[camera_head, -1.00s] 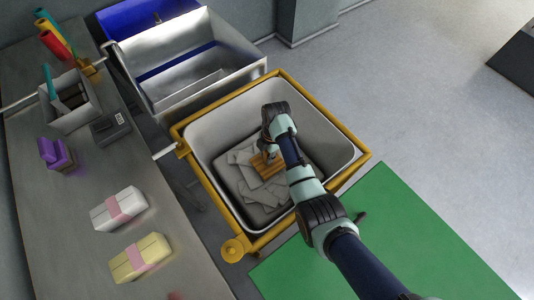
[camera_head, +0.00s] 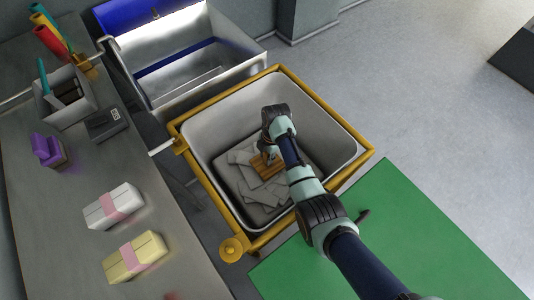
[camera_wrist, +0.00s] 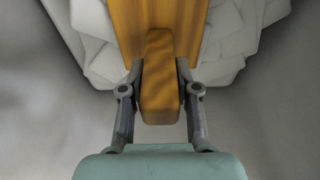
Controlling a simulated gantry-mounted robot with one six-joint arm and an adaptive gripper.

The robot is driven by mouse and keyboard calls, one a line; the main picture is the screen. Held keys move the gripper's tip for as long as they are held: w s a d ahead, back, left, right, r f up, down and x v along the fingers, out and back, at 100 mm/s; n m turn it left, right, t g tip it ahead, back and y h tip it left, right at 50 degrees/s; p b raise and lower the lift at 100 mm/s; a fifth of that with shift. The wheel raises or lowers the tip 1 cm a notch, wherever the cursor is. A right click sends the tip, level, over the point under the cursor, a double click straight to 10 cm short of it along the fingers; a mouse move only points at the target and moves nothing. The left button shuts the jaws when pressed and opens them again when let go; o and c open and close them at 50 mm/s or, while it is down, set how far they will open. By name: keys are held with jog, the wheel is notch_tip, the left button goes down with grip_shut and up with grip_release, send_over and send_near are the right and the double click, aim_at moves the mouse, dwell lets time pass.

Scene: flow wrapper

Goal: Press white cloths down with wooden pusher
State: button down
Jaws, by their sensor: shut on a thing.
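The wooden pusher shows in the head view (camera_head: 262,170) as a flat striped board inside the bin, and in the wrist view (camera_wrist: 160,85) as an orange-brown handle in front of the board. My gripper (camera_wrist: 158,78) is shut on the handle, one finger on each side. In the head view my gripper (camera_head: 268,152) is inside the bin, partly hidden by my own wrist. Several white cloths (camera_head: 257,191) lie in the bin around and beneath the board, and also show in the wrist view (camera_wrist: 92,40). Contact under the board is hidden.
The grey bin (camera_head: 215,133) sits in a yellow frame (camera_head: 208,192). A steel container with a blue lid (camera_head: 135,14) stands behind it. The table at left holds a white bundle (camera_head: 105,212), a yellow bundle (camera_head: 125,262), a purple item (camera_head: 45,150) and a tool box (camera_head: 72,108). A green mat (camera_head: 385,235) lies at right.

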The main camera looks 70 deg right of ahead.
aim_at(268, 168)
jog(key=shift+f+b, duration=0.95)
jog(key=shift+f, duration=0.55)
jog(key=shift+w+d+f+b, duration=0.1)
jog(key=shift+w+f+b, duration=0.1)
jog(key=shift+f+b, duration=0.8)
jog(key=shift+s+a+f+b, duration=0.15)
jog(key=shift+f+b, duration=0.25)
jog(key=shift+f, duration=0.3)
jog(key=shift+s+a+f+b, duration=0.2)
jog(key=shift+f+b, duration=0.2)
jog(key=shift+f, duration=0.3)
jog(key=shift+s+a+f+b, duration=0.15)
jog(key=shift+f+b, duration=0.25)
jog(key=shift+f, duration=0.3)
jog(key=r+p, duration=0.2)
jog(key=d+r+p, duration=0.1)
jog(key=shift+w+r, duration=0.25)
jog(key=shift+w, duration=0.15)
notch_tip(268, 168, up, 28)
jog(key=p, duration=2.7)
jog(key=shift+f, duration=0.15)
jog(key=shift+s+a, duration=0.1)
